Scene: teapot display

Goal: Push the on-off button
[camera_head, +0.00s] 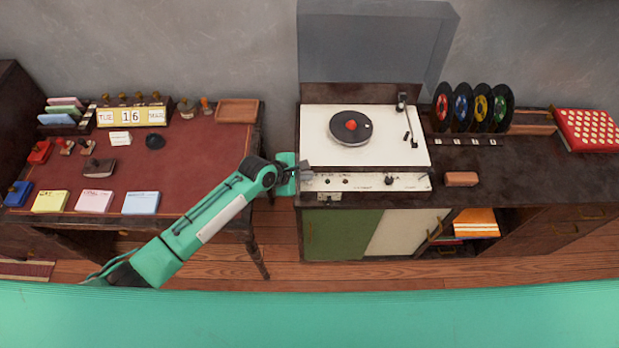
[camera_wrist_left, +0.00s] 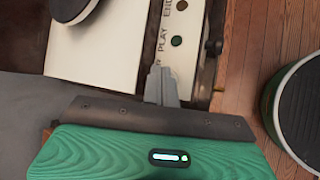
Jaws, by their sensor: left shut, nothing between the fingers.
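A record player (camera_head: 315,125) with a white top stands on the dark cabinet. Its pale front control panel (camera_head: 400,182) carries small round controls, and the wrist view shows this panel (camera_wrist_left: 190,20) with "PLAY" and "END" lettering. A dark green round control (camera_wrist_left: 177,40) and another round one (camera_wrist_left: 182,5) show there. My left gripper (camera_head: 306,171) is at the panel's left end, fingers together and empty. In the wrist view its fingertips (camera_wrist_left: 160,75) overlap the panel just short of the green control. They hide part of the panel; contact is unclear. I cannot identify the on-off button for sure.
The raised lid (camera_head: 375,45) stands behind. A brown block (camera_head: 461,179) lies right of the player. A desk (camera_head: 200,150) with stationery stands at left.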

